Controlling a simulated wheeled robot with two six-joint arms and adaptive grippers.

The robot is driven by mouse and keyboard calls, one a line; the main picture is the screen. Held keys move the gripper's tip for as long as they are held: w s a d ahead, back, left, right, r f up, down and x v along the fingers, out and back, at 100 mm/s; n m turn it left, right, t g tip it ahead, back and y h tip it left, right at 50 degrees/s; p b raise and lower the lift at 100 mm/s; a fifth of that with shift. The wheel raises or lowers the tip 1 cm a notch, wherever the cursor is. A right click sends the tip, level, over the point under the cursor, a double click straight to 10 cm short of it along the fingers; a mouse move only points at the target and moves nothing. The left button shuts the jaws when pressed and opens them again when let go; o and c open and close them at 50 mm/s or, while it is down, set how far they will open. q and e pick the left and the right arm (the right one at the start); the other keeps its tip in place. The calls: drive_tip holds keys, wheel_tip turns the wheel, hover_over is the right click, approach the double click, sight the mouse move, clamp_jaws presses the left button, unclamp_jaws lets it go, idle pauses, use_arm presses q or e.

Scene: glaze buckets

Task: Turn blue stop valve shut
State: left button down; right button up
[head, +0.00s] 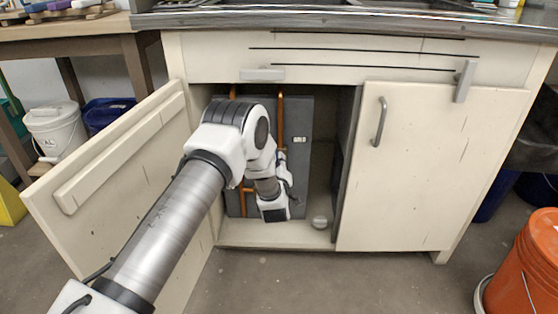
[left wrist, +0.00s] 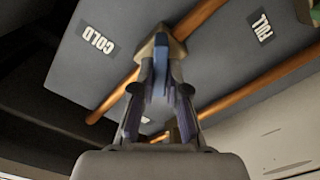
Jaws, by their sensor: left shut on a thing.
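The blue valve handle (left wrist: 160,48) shows between my left fingers in the left wrist view, on a brass-coloured fitting on a copper pipe (left wrist: 215,103). My left gripper (left wrist: 160,68) is shut on this handle. In the head view my left arm reaches into the open cabinet, and the left gripper (head: 285,178) is by the grey back panel (head: 298,118) at the right-hand copper pipe (head: 281,115). The arm and gripper hide the valve there. My right gripper is not in view.
The left cabinet door (head: 110,180) stands open beside my arm; the right door (head: 430,170) is shut. A small round pale object (head: 319,222) sits on the cabinet floor. An orange bucket (head: 530,265) stands at the right. A white bucket (head: 57,130) is at the left.

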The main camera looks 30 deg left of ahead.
use_arm(q)
drive_tip(key=n, duration=0.6)
drive_tip(key=n+b, duration=0.1)
drive_tip(key=n, duration=0.2)
drive_tip(key=shift+s+f+n, duration=0.1)
drive_tip(key=shift+f+n, duration=0.2)
idle(0.4)
drive_tip(key=c, duration=1.2)
unclamp_jaws()
drive_tip(key=v, duration=1.2)
